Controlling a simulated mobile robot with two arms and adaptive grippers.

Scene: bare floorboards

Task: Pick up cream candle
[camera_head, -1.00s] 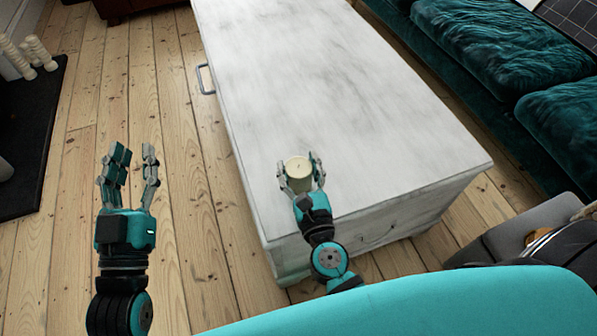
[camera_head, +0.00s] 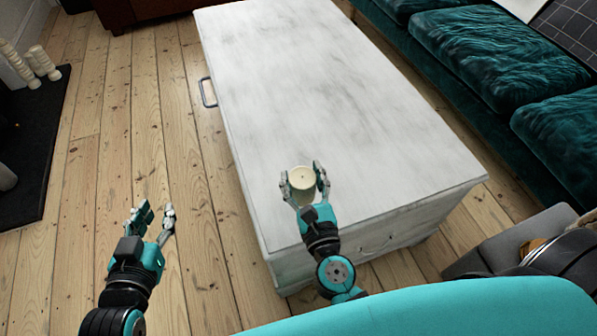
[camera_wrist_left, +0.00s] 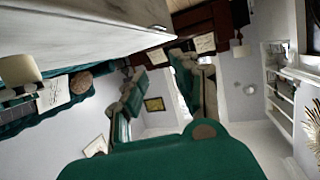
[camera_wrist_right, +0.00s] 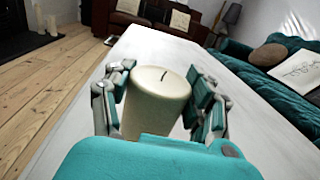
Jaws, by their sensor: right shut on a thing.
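The cream candle (camera_head: 302,182) is a short pale cylinder with a dark wick, near the front end of the white chest (camera_head: 330,95). My right gripper (camera_head: 305,183) is shut on it, with a finger on each side. In the right wrist view the candle (camera_wrist_right: 157,100) stands upright between the teal fingers. Its base is hidden, so I cannot tell whether it touches the chest top. My left gripper (camera_head: 155,218) is open and empty over the floor, left of the chest.
The chest top is otherwise clear. A metal handle (camera_head: 207,92) sticks out from its left side. A teal sofa (camera_head: 495,55) stands to the right. Pale candlesticks (camera_head: 42,62) stand on a dark hearth (camera_head: 40,140) at the left. Bare floorboards lie between.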

